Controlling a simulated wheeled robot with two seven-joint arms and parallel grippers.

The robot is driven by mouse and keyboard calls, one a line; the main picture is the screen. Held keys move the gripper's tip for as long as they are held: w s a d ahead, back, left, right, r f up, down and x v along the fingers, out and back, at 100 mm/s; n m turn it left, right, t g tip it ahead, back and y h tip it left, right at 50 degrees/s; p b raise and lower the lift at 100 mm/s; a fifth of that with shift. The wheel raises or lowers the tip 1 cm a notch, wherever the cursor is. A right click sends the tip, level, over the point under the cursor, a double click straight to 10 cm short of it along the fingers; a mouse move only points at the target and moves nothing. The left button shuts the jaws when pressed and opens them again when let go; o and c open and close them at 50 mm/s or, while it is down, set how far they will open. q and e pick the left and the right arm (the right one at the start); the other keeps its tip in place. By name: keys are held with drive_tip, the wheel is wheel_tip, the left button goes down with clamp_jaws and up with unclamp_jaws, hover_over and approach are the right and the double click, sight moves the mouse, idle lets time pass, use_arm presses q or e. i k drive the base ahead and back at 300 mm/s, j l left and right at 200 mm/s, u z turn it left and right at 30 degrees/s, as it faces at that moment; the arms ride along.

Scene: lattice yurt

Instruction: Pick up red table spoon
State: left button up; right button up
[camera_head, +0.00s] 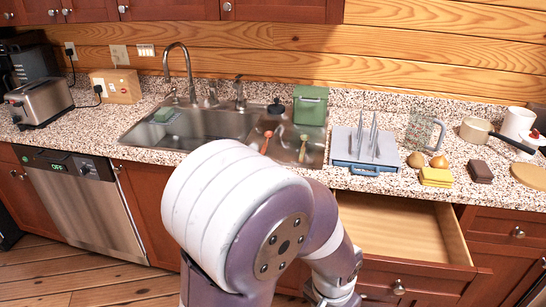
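A red-orange utensil (265,142) that looks like a spoon stands or leans in the right part of the steel sink (215,124). Its lower end and exact shape are too small to tell. A second utensil with a yellowish handle (303,148) is beside it on the right. One of my arms fills the lower middle of the view, bending down toward the bottom edge in front of the cabinets. The fingers of both my grippers are outside the picture, and no gripper is at the utensils.
An open drawer (400,230) juts out below the counter; its visible floor is bare. A blue-grey dish rack (365,148), a green container (310,104), yellow sponges or cloths (436,177) and a saucepan (475,130) stand on the counter. A toaster (40,101) is at left.

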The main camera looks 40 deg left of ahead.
sight(268, 135)
drive_tip(key=u, duration=1.55)
drive_tip(key=i+j, duration=1.25)
drive_tip(key=i, duration=0.15)
drive_tip(key=z, duration=0.8)
